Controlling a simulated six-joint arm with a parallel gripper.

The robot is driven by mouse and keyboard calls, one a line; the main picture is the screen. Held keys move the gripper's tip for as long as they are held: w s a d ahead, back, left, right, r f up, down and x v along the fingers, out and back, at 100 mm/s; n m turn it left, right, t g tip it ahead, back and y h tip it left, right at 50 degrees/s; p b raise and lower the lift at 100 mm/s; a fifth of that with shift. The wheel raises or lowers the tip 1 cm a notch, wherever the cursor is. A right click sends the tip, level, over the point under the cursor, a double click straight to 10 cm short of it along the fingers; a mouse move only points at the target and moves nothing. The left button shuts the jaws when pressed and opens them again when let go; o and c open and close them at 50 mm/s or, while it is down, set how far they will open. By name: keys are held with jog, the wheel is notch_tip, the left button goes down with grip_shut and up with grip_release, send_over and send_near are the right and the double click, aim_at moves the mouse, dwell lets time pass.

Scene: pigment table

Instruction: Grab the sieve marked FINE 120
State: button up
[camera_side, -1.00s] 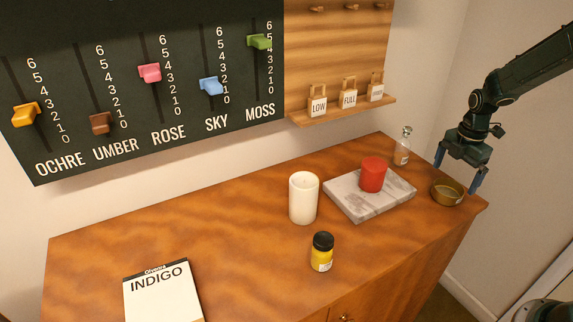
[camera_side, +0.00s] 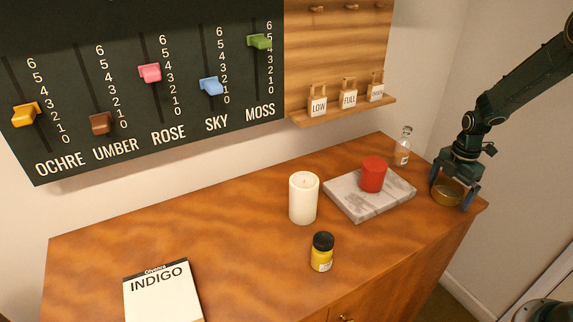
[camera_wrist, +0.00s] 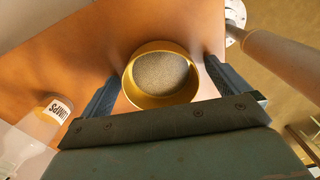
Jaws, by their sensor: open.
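The sieve (camera_side: 446,193) is a round brass-coloured dish at the right end of the wooden table; no FINE 120 marking can be read on it. In the wrist view the sieve (camera_wrist: 145,88) shows its yellow rim and a grey mesh inside. My gripper (camera_side: 452,197) is open and lowered over the sieve, one finger on either side of it. In the wrist view my gripper's fingers (camera_wrist: 160,85) stand left and right of the rim, with a gap at least on the right. The sieve rests on the table.
A glass bottle (camera_side: 403,147) stands just behind the sieve; its label shows in the wrist view (camera_wrist: 58,110). A white candle (camera_side: 303,199) and a yellow jar (camera_side: 322,252) stand farther left.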

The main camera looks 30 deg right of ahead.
aim_at(447, 194)
dwell(0.3)
jog(key=c, duration=1.1)
jog(key=shift+r, duration=0.1)
notch_tip(447, 194, up, 20)
jog(key=shift+f, duration=0.1)
dwell(0.5)
